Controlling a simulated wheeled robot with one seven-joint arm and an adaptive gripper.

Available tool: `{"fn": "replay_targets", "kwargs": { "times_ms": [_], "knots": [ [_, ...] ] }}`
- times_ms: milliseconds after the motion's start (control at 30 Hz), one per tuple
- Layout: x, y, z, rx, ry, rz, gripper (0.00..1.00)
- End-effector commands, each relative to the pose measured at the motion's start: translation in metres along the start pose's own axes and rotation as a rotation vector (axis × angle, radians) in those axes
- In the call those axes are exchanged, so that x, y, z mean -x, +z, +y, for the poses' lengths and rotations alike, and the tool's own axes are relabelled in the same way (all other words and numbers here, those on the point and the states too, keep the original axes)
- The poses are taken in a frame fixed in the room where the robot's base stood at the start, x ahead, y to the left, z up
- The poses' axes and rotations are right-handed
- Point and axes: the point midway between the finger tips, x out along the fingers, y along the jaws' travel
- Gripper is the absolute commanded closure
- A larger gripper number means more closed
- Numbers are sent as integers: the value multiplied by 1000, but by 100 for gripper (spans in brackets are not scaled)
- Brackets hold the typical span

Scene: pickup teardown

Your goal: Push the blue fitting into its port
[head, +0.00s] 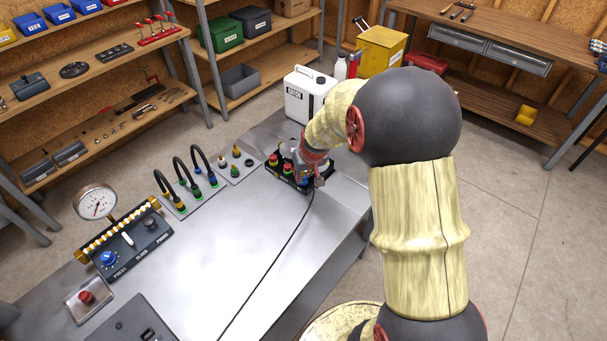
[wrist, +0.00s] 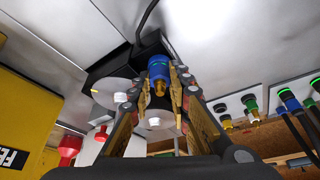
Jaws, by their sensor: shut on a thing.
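My gripper (wrist: 160,80) is shut on the blue fitting (wrist: 158,66), which has a blue collar and a brass end. The brass end points back between the fingers toward the wrist camera. In the head view my gripper (head: 305,172) is at the black block (head: 290,182) at the far end of the metal bench. The fitting itself cannot be made out there, and my arm hides part of the block. The block also shows behind the fitting in the wrist view (wrist: 108,68). I cannot tell which port belongs to the blue fitting.
Red and green caps stand on the block. Left of it are a plate with several fittings (head: 237,163) and a panel with three looped black hoses (head: 190,195). A white canister (head: 300,98) and a yellow box (head: 380,52) stand behind. A black cable (head: 270,262) crosses the bench.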

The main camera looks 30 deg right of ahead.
Motion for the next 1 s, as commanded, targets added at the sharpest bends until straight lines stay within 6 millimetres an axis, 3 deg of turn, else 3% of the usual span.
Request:
{"fn": "replay_targets", "kwargs": {
  "times_ms": [200,233,600,1000],
  "knots": [
    [0,0,0,0,0,1,100],
    [0,0,0,0,0,1,80],
    [0,0,0,0,0,0,60],
    [9,-2,0,0,1,4,60]
  ]
}}
